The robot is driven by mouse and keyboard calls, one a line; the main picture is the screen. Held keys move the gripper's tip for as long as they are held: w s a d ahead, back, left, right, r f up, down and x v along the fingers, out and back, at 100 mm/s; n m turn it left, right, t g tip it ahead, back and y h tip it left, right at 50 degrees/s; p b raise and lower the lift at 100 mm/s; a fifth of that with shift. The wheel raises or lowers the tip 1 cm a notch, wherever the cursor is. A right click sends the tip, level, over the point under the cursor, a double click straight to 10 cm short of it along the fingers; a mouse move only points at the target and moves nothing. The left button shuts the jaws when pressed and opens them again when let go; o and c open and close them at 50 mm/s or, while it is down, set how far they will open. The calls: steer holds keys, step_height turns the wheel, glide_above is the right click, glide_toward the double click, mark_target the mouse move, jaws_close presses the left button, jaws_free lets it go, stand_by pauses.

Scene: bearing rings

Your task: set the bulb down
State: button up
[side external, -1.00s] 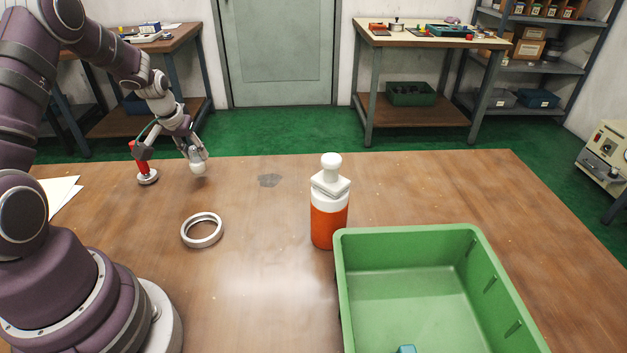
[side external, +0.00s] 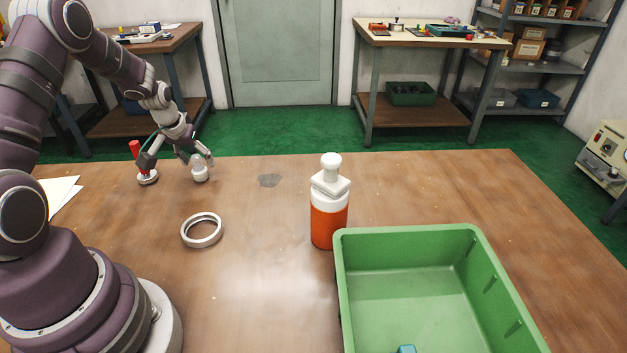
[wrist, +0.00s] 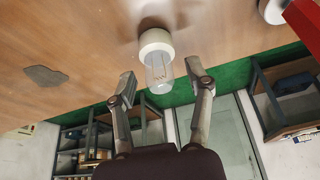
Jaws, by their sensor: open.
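The bulb (side external: 200,174) stands upright on the wooden table at the far left in the side view, its pale base down. In the wrist view its round white base (wrist: 155,42) meets the table and its clear glass (wrist: 160,74) with a filament points toward me. My gripper (side external: 180,161) is at the bulb with its fingers spread. In the wrist view my gripper (wrist: 161,76) is open, one finger on each side of the glass, with a visible gap on both sides.
A red-handled tool with a round metal base (side external: 147,178) stands close left of the bulb. A metal ring (side external: 202,230) lies nearer on the table. An orange-and-white bottle (side external: 328,222) and a green bin (side external: 430,235) stand to the right.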

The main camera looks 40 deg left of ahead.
steer(key=v, duration=1.1)
steer(key=d+r+m+h, duration=0.1)
steer(key=d+r+m, duration=0.15)
steer(key=d, duration=0.35)
steer(key=d+r+m, duration=0.1)
steer(key=d+r, duration=0.3)
steer(key=d, duration=0.1)
steer(key=s+d+r+m+t+h, duration=0.1)
steer(key=s+d+m, duration=0.2)
steer(key=s+d, duration=0.5)
steer(key=shift+d+r+m+t+h, duration=0.25)
steer(key=shift+d+m+t+h, duration=0.15)
steer(key=shift+d, duration=0.65)
